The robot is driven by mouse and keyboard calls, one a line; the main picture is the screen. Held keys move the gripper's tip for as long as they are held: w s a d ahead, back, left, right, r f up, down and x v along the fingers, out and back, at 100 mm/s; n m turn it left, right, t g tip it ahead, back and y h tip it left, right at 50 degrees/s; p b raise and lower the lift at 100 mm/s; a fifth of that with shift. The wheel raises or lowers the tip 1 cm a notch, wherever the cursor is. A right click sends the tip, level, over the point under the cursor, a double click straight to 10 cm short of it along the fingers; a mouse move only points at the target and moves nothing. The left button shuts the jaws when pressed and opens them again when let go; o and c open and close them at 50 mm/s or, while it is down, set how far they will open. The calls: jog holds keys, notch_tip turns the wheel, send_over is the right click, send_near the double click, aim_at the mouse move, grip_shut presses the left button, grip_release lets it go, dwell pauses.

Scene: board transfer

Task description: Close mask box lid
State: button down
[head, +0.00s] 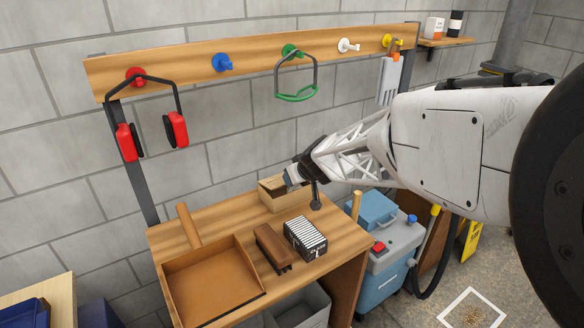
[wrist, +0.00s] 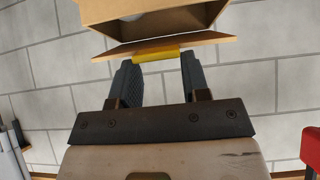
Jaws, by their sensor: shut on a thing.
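The mask box (head: 281,201) is a small cardboard box at the back of the wooden workbench. In the wrist view the box (wrist: 105,12) is at the top, its mouth partly open with something pale inside. Its lid (wrist: 125,46) is a flap standing apart from the mouth, with a yellow tab (wrist: 155,55) on its edge. My gripper (head: 288,180) is at the box's upper right side and hides part of it. In the wrist view my gripper (wrist: 160,66) has its fingers on either side of the yellow tab, shut on it.
On the bench are a brown tray (head: 212,285), a brush (head: 272,246) and a black-and-white striped box (head: 305,239). A blue-grey machine (head: 385,265) stands right of the bench.

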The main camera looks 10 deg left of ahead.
jog(key=shift+s+d+f, duration=0.15)
jog(key=shift+f, duration=0.4)
jog(key=shift+s+d+f, duration=0.15)
jog(key=shift+s+f, duration=0.05)
jog(key=shift+f, duration=0.4)
jog(key=shift+s+d+f, duration=0.15)
jog(key=shift+f, duration=0.4)
jog(key=c, duration=0.6)
grip_release()
jog(key=shift+r, duration=0.1)
jog(key=shift+r, duration=0.1)
jog(key=v, duration=0.7)
jog(key=shift+d+r, duration=0.2)
jog(key=shift+s, duration=0.15)
